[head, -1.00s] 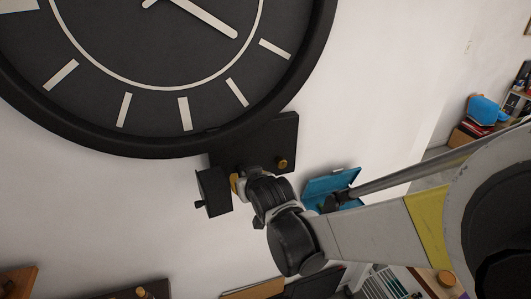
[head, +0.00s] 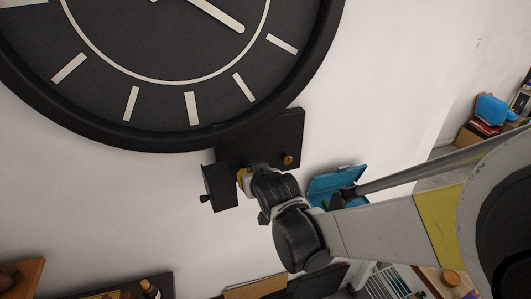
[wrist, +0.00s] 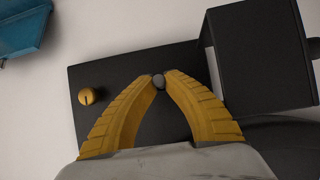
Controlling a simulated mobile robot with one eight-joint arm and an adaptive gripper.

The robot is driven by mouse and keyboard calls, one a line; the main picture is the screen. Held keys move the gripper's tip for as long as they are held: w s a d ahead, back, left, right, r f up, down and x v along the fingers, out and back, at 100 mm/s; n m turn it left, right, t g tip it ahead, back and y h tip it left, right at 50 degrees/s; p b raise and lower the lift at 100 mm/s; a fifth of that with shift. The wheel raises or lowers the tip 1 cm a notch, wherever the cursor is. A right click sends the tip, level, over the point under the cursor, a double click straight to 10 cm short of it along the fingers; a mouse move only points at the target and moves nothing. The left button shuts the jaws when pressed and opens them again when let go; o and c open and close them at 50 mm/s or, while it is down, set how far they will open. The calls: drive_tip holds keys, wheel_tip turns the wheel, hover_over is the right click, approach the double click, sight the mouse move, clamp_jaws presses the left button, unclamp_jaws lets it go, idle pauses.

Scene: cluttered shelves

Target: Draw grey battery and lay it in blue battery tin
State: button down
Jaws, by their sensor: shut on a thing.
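My gripper (wrist: 158,82) has its yellow fingers shut on the small grey end of the battery (wrist: 159,80), in front of a black panel under the clock. I cannot tell how much of the battery is still inside the panel. In the head view my gripper (head: 242,178) is at the panel's lower edge, and the battery is too small to make out. The blue battery tin (head: 322,184) is open to the right of the panel, partly behind my arm. Its edge also shows at the top left of the wrist view (wrist: 20,28).
The large black clock (head: 150,120) hangs on the white wall above the black panel (head: 262,137), which has a brass knob (head: 288,159). A black box-like part (head: 219,187) juts out close left of my gripper. Shelf items line the bottom edge.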

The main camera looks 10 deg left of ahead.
drive_tip(key=shift+s+d, duration=0.5)
drive_tip(key=shift+s, duration=0.3)
drive_tip(key=shift+s+d, duration=0.45)
drive_tip(key=shift+s, duration=0.35)
drive_tip(key=shift+s+d, duration=0.5)
drive_tip(key=shift+s, duration=0.3)
drive_tip(key=b, duration=1.8)
hover_over(356, 199)
drive_tip(key=s+a, duration=0.1)
drive_tip(key=s, duration=0.2)
wheel_tip(356, 199, down, 17)
drive_tip(key=shift+a+f, duration=0.1)
drive_tip(key=shift+a, duration=0.05)
drive_tip(key=f+b, duration=0.3)
drive_tip(key=shift+w+d+f, duration=0.2)
drive_tip(key=shift+w+d, duration=0.15)
drive_tip(key=shift+f, duration=0.35)
drive_tip(key=shift+f+b, duration=0.2)
drive_tip(key=shift+b, duration=0.15)
drive_tip(key=shift+f+b, duration=0.6)
drive_tip(key=shift+f, duration=0.15)
drive_tip(key=shift+f, duration=0.15)
